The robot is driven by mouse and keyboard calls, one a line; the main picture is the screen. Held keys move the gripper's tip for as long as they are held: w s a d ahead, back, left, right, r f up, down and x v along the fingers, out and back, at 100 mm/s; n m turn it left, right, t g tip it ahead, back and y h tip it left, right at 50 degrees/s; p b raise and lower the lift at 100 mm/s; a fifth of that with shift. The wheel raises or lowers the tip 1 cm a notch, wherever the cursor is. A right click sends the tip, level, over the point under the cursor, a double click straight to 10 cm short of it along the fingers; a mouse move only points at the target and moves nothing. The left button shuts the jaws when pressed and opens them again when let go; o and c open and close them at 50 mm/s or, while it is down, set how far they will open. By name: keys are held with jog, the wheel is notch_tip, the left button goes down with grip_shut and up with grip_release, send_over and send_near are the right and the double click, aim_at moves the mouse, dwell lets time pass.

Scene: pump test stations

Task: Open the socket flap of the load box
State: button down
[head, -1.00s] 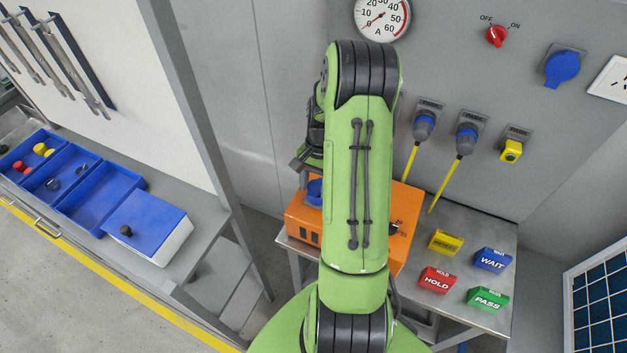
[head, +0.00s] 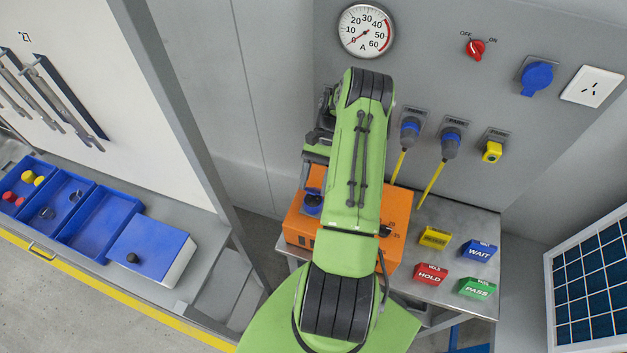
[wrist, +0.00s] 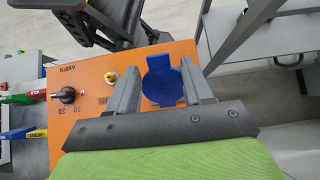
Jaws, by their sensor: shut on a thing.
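The load box is an orange case (head: 397,245) on the metal stand, partly hidden behind my arm in the head view. Its orange top (wrist: 88,122) fills the middle of the wrist view, with a black AMPS knob and a small yellow-ringed post. The blue socket flap (wrist: 162,86) is round with a small tab and lies between my fingers. My gripper (wrist: 160,74) is shut on it, one finger on each side. In the head view the blue socket (head: 312,207) shows a dark patch; my gripper's fingertips are hard to make out there. The flap's exact angle is unclear.
Yellow, blue WAIT, red HOLD and green PASS blocks (head: 478,288) stand right of the box. Two grey-blue plugs (head: 451,143) with yellow cables hang from the wall panel. A bench with blue trays (head: 103,222) is at left. A framed blue grid panel (head: 590,285) stands right.

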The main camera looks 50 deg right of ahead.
dwell(0.3)
jog(key=shift+c, duration=2.2)
grip_release()
jog(key=b+v, duration=0.1)
jog(key=v, duration=0.6)
jog(key=shift+d+r, duration=0.2)
